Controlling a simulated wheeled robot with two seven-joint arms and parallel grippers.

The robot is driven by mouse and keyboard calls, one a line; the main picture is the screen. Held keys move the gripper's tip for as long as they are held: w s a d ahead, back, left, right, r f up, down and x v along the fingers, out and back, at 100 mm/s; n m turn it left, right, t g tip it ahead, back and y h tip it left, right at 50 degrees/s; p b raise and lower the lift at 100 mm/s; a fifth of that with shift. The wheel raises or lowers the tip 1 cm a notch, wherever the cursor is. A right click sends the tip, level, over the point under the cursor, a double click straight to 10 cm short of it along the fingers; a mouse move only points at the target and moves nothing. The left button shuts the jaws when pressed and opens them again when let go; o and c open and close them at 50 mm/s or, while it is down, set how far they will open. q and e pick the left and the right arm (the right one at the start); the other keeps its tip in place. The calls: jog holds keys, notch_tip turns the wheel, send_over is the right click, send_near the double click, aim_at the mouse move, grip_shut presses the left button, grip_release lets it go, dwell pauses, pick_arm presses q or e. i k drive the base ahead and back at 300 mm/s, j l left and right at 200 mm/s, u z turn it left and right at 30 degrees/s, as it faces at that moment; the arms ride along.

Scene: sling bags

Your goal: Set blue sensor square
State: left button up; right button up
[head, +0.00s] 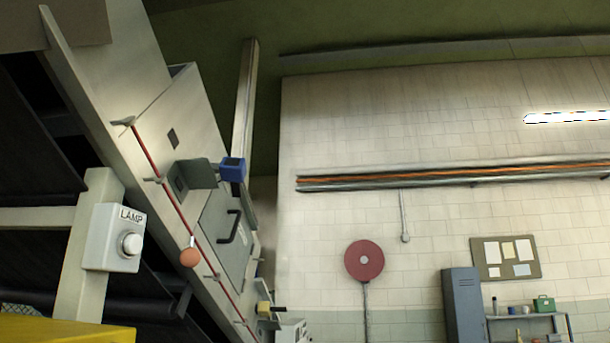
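A blue box-shaped sensor (232,170) sits at the outer end of a grey bracket (196,174) on the side of the pale machine frame, left of the picture's middle. Its front face looks dark and open. I cannot tell from this view whether it stands square to the bracket. Neither of my grippers is in view, and nothing is touching the sensor.
A red cord (165,180) with an orange ball (190,257) runs along the frame below the bracket. A grey LAMP box (112,240) stands on a post at left. A smaller yellow device (265,308) sits lower. A black-handled panel (226,238) lies beneath the sensor.

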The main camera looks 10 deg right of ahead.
aim_at(234, 170)
jog(key=i+l+z, duration=0.3)
jog(key=i, duration=0.4)
jog(key=i+j+z, duration=0.1)
jog(key=i+z, duration=0.15)
jog(key=i, duration=2.75)
jog(key=i+u, duration=0.15)
jog(key=u, duration=0.25)
jog(key=i+l+u, duration=0.1)
jog(key=u, duration=0.35)
jog(key=i+l+u, duration=0.15)
jog(key=u, duration=0.25)
jog(key=i+l+u, duration=0.2)
jog(key=u, duration=0.25)
